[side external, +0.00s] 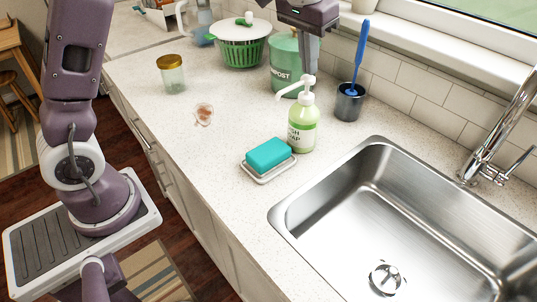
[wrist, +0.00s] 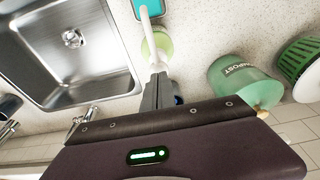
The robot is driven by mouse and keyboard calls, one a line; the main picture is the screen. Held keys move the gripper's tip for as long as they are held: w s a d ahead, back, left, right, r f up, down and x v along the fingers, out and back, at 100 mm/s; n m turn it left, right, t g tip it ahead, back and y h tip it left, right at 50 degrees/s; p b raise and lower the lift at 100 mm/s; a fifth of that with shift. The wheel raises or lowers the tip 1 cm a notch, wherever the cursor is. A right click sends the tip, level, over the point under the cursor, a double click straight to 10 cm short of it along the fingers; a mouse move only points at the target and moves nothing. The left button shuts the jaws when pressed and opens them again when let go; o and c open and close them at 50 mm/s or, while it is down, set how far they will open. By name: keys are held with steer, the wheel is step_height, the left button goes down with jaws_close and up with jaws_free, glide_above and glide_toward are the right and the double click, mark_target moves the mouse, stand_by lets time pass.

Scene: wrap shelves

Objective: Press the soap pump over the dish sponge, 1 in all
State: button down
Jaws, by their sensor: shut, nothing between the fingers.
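The soap pump (side external: 302,124) is a bottle of pale green soap with a white pump head, standing upright on the counter. Its white nozzle points left, toward the dish sponge. The teal dish sponge (side external: 268,154) lies on a white dish (side external: 270,175) just left of the bottle. My gripper (side external: 309,75) is shut and empty, pointing down directly above or at the pump head; I cannot tell whether it touches. In the wrist view, the shut fingertips (wrist: 158,72) are at the pump, with the green bottle (wrist: 163,42) beneath and the sponge (wrist: 147,8) at the top edge.
The steel sink (side external: 380,200) and tap (side external: 500,130) lie to the right. A green compost bin (side external: 283,65), a cup with a blue brush (side external: 350,102) and a green colander (side external: 240,50) stand behind. A jar (side external: 172,75) stands left. The counter front is mostly clear.

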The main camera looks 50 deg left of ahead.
steer(key=shift+f, duration=1.15)
steer(key=shift+r, duration=1.55)
steer(key=shift+r, duration=0.1)
step_height(320, 180, up, 6)
steer(key=shift+f, duration=0.1)
